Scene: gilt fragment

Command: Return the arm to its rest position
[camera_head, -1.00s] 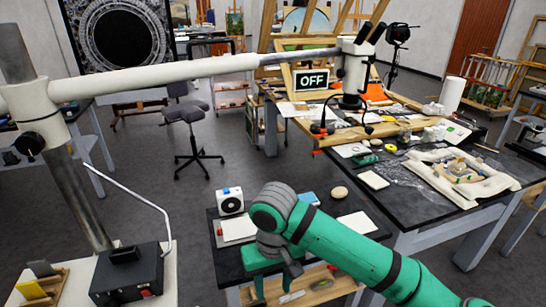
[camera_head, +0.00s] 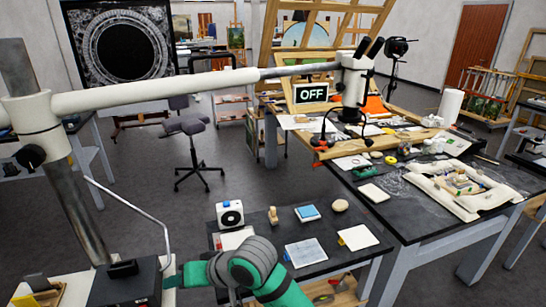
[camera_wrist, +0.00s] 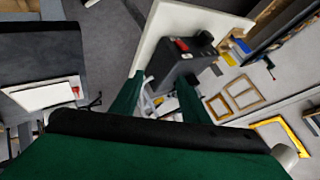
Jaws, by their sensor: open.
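My arm (camera_head: 262,268), green with grey joints, is folded low at the bottom middle of the head view. My gripper (camera_head: 172,276) points left, toward the black box (camera_head: 124,284) on the white-topped stand. In the wrist view my gripper (camera_wrist: 158,92) shows two green fingers apart with nothing held between them. The black box (camera_wrist: 180,50) with its red switch lies beyond the fingertips there. In the head view I cannot tell whether the fingertips touch the box.
A small dark table (camera_head: 322,262) holds a white device (camera_head: 230,214), a blue pad (camera_head: 307,212) and a round pale stone (camera_head: 340,205). The microscope's long white boom (camera_head: 150,84) crosses above. A large workbench (camera_head: 410,215) stands right.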

